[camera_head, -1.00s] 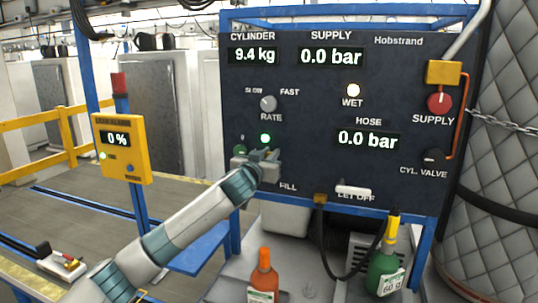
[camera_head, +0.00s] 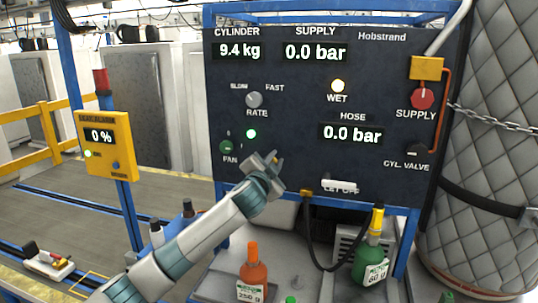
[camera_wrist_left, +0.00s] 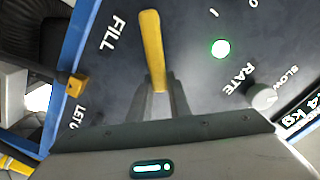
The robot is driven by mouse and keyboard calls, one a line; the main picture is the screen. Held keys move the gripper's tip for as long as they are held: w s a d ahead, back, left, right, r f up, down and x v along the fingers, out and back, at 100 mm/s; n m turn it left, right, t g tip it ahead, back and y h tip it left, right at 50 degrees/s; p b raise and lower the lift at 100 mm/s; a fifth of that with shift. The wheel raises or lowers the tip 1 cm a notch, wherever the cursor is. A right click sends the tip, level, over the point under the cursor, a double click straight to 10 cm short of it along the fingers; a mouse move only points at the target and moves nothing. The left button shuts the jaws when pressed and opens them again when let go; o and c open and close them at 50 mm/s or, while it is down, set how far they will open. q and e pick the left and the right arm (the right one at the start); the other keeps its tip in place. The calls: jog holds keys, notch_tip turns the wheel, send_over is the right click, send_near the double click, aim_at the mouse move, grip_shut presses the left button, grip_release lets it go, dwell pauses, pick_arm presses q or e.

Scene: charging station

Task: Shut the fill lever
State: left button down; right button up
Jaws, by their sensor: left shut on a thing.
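The fill lever (camera_wrist_left: 152,45) is a yellow bar on the dark panel, beside the FILL label in the left wrist view. My left gripper (camera_wrist_left: 160,95) is shut on the lower part of the lever, with its free end sticking out past the fingers. In the head view my left gripper (camera_head: 268,163) is at the lower middle of the panel (camera_head: 300,110). There it hides most of the lever and the FILL label. My right gripper is not in view.
The green FAN knob (camera_head: 226,147) and a lit green lamp (camera_head: 251,134) are close to my gripper. The white LET OFF handle (camera_head: 340,186) is to its right. An orange bottle (camera_head: 253,272) and a green bottle (camera_head: 371,264) stand below the panel.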

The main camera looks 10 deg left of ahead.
pick_arm(q)
jog(key=f+m, duration=0.1)
jog(key=d+f+m, duration=0.1)
jog(key=m, duration=0.1)
jog(key=f+m, duration=0.1)
jog(key=shift+d+m+p, duration=0.35)
jog(key=shift+m, duration=0.05)
jog(key=shift+d+f+m+p, duration=0.1)
jog(key=shift+f+m+p, duration=0.05)
jog(key=shift+f+m, duration=0.7)
jog(key=shift+d+f+m+p, duration=0.15)
jog(key=shift+f+m, duration=0.35)
jog(key=shift+m, duration=0.55)
jog(key=c, duration=1.6)
grip_release()
jog(key=shift+c, duration=0.2)
jog(key=shift+s, duration=0.1)
jog(key=s+b, duration=0.5)
jog(key=s, duration=1.2)
jog(key=shift+s+a, duration=0.15)
jog(key=shift+a, duration=0.2)
